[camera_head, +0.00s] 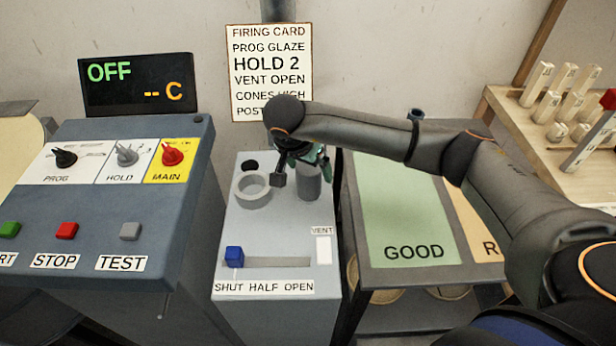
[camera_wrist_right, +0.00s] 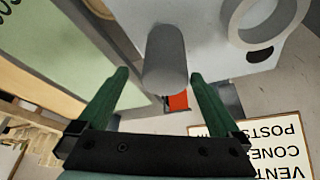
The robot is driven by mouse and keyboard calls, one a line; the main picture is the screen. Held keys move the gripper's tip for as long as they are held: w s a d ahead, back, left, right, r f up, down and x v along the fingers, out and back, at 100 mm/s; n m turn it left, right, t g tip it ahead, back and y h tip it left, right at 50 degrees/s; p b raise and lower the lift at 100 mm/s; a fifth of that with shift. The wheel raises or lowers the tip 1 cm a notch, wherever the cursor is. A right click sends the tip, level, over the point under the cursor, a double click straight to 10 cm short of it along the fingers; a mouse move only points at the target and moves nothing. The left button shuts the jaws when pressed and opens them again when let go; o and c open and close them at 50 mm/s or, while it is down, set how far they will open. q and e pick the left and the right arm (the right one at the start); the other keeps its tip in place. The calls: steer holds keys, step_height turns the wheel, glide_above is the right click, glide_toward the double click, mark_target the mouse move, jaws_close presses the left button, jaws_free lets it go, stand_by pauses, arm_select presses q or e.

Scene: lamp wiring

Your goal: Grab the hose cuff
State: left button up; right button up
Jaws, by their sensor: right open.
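The hose cuff appears to be the grey upright cylinder (camera_head: 309,184) on the grey vent box (camera_head: 240,222); it also shows in the right wrist view (camera_wrist_right: 165,62). A wide grey ring (camera_head: 252,190) stands to its left on the same box. My right gripper (camera_head: 303,163) is over the cylinder's top, partly hiding it. In the wrist view its green fingers (camera_wrist_right: 160,78) are open, one on each side of the cylinder. Gaps show on both sides there, and nothing is gripped. My left gripper is out of view.
The kiln control panel (camera_head: 110,215) is to the left. A blue slider knob (camera_head: 234,256) is at SHUT on the vent box front. The GOOD table (camera_head: 410,220) is to the right. A firing card (camera_head: 270,72) hangs on the wall behind.

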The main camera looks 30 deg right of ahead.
steer(key=x, duration=0.6)
steer(key=shift+w+a+f+p, duration=0.15)
steer(key=shift+w+f+p, duration=0.2)
steer(key=shift+f, duration=0.1)
steer(key=c, duration=1.4)
steer(key=shift+c, duration=0.2)
steer(key=shift+r, duration=0.1)
